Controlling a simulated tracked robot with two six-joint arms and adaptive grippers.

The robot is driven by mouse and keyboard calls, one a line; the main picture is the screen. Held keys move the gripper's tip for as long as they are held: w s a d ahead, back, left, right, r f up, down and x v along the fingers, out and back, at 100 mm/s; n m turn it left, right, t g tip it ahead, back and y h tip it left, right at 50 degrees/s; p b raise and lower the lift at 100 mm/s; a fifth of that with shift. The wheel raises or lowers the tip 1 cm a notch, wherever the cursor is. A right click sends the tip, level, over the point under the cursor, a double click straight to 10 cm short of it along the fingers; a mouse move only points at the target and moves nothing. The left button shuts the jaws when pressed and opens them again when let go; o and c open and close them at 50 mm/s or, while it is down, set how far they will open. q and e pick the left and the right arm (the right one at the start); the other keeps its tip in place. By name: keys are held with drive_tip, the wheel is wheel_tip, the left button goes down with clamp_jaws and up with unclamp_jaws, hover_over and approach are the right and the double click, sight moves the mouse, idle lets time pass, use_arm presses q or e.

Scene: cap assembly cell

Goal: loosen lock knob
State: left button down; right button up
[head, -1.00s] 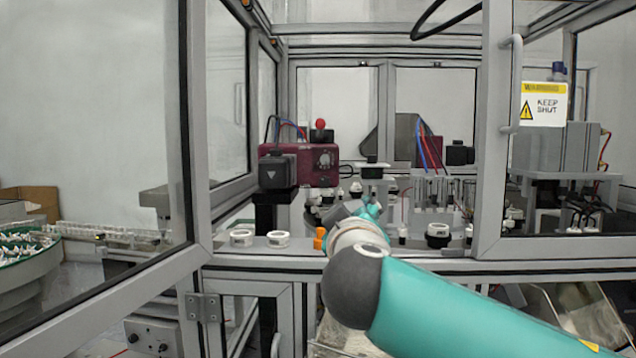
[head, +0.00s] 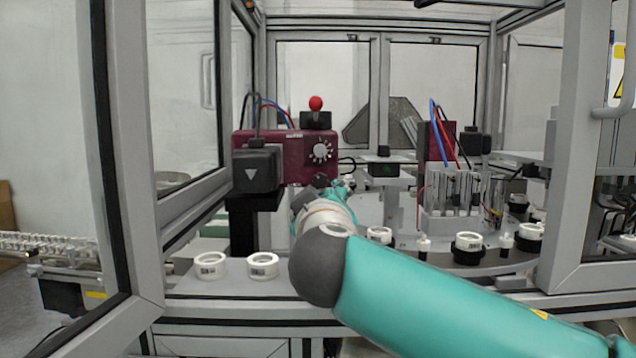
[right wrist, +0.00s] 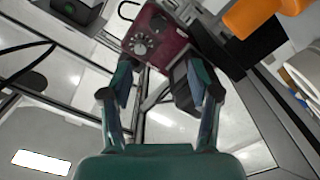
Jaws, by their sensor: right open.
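The maroon box (head: 285,148) stands inside the cell, with a dial (head: 320,150) with pale marks on its front face and a red ball (head: 315,103) on top. A small dark knob (head: 320,181) shows just under the dial; I cannot tell for sure which part is the lock knob. My right arm reaches towards the box and mostly hides its own gripper in the head view. In the right wrist view my right gripper (right wrist: 161,82) is open and empty, its fingers pointing at the maroon box (right wrist: 172,42) and its dial (right wrist: 140,44). My left gripper is out of view.
Two white rings (head: 211,266) lie on the ledge left of my arm. A round table (head: 480,268) with several black holders is at right. The door frame posts (head: 128,150) stand at both sides. An orange part (right wrist: 250,14) is near the gripper in the wrist view.

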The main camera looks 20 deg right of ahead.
sight(320, 183)
drive_tip(key=p+x, duration=0.7)
drive_tip(key=x, duration=0.7)
drive_tip(key=shift+w+d+r+p, duration=0.15)
drive_tip(key=shift+w+d+p, duration=0.05)
drive_tip(key=shift+w+p, duration=0.15)
drive_tip(key=shift+w+d+f, duration=0.2)
drive_tip(key=shift+w, duration=0.5)
drive_tip(key=c, duration=1.2)
drive_tip(key=shift+o, duration=0.2)
